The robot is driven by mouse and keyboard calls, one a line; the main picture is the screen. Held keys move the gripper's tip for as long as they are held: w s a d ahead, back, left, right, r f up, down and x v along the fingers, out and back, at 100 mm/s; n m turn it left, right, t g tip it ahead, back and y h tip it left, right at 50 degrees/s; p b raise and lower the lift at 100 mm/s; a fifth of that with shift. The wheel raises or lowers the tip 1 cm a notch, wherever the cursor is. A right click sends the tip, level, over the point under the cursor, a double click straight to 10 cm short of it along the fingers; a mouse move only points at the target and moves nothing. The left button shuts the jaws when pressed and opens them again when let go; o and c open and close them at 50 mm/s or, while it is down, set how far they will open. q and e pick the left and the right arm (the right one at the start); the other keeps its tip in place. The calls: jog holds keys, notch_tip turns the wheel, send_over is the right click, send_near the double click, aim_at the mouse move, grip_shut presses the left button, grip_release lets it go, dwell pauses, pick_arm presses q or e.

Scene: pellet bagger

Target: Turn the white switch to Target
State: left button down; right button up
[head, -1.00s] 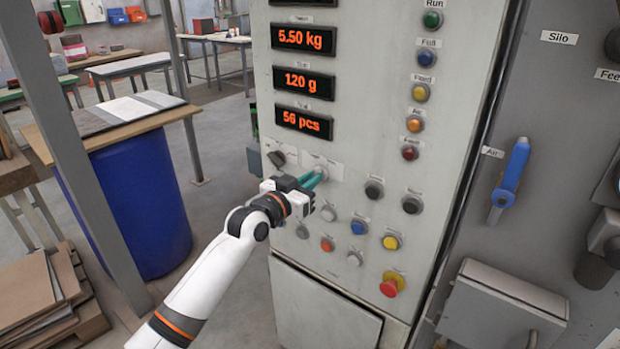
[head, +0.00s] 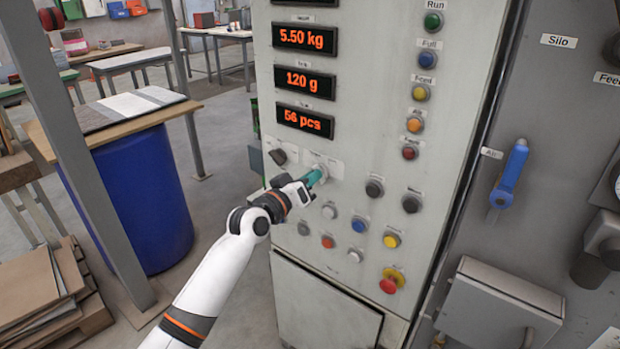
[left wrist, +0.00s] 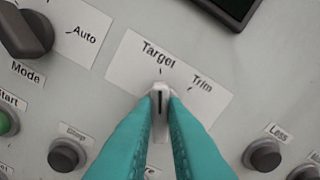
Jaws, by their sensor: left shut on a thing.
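The white switch (left wrist: 159,91) sits on a white label plate (left wrist: 120,65) on the machine's front panel. In the left wrist view its black pointer line lines up with the mark under "Target"; "Trim" is to the right and a third label is partly hidden below. My left gripper (left wrist: 160,105) is shut on the switch, one teal finger on each side. In the head view the left gripper (head: 316,178) reaches the panel from the left, and the switch (head: 322,170) is mostly hidden by the fingers. My right gripper is not in view.
A dark Mode knob (left wrist: 27,35) is left of the switch, also seen in the head view (head: 278,156). Several push buttons, such as a blue one (head: 358,226), and a red emergency stop (head: 389,285) are below and right. Red-digit displays (head: 305,120) are above.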

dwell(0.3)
pick_arm(q)
jog(key=c, duration=1.5)
grip_release()
jog(key=shift+o, duration=0.2)
jog(key=b+v, duration=0.1)
jog(key=v, duration=1.1)
